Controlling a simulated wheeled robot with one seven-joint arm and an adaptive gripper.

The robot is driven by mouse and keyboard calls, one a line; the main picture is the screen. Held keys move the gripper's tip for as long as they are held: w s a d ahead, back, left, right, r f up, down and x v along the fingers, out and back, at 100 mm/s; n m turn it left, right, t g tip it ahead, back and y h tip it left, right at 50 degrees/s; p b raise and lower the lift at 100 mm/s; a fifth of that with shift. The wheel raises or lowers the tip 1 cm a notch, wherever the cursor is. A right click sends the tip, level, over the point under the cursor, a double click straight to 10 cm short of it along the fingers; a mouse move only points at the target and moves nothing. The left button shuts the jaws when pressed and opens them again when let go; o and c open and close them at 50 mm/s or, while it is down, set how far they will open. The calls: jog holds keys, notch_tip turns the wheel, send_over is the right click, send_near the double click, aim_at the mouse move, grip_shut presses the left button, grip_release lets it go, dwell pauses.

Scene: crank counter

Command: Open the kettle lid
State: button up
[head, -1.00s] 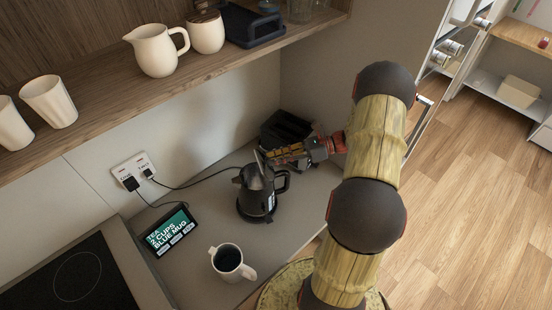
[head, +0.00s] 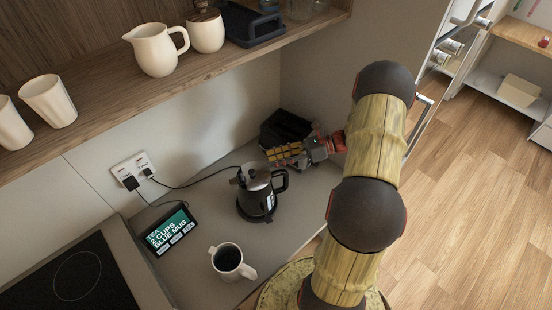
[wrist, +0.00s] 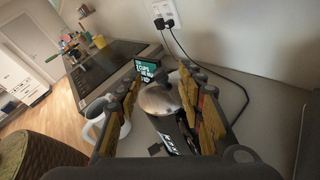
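The black kettle (head: 257,200) stands upright on the counter. Its silver domed lid (head: 257,178) looks down on the kettle's top, and it also shows in the wrist view (wrist: 160,99). The kettle's handle (head: 283,182) is on its right side. My gripper (head: 273,155) is just behind and above the kettle, to the right of the lid. In the wrist view my gripper (wrist: 161,78) has its two fingers wide apart, with the lid seen between them. It holds nothing. Contact with the kettle cannot be seen.
A mug (head: 228,261) of dark liquid stands in front of the kettle, and a small display (head: 171,229) to its left. A black box-like appliance (head: 285,130) sits behind my gripper. Cords run from the wall socket (head: 133,170). A shelf (head: 110,108) overhangs the counter.

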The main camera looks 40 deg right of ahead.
jog(key=v, duration=0.7)
jog(key=shift+s+d, duration=0.15)
jog(key=shift+d, duration=0.1)
dwell(0.5)
